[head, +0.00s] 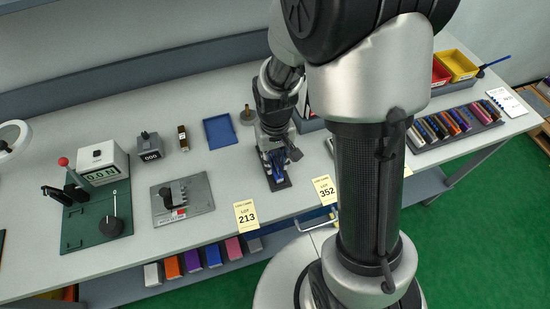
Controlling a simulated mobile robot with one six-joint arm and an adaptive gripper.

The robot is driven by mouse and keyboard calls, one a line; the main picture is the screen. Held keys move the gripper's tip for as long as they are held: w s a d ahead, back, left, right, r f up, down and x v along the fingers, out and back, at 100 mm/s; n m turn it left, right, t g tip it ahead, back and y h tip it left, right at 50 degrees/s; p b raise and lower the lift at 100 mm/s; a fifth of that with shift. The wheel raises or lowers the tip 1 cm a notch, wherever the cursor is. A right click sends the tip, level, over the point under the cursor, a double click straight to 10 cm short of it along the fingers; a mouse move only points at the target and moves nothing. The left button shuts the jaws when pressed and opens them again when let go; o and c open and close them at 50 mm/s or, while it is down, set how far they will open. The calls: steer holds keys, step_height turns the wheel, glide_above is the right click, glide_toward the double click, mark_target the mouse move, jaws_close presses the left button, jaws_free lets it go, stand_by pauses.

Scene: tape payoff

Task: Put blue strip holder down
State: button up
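My gripper (274,155) points down at the front middle of the grey bench. A blue strip holder (292,152) is between its fingers, which look shut on it. The fingers hide part of the holder. It is low over a narrow dark base plate (280,184) on the bench; I cannot tell whether the two touch.
A blue tray (220,131) lies behind on the left, beside a small brass post (247,115). A grey fixture plate (197,193) and label cards (246,214) (325,189) are near the front edge. A rack of coloured strips (455,126) stands right. My arm hides some bench.

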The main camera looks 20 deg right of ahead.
step_height(320, 180, up, 12)
steer(key=p, duration=0.4)
steer(key=s+r+t, duration=0.4)
steer(key=s+r, duration=1.1)
steer(key=shift+t, duration=0.3)
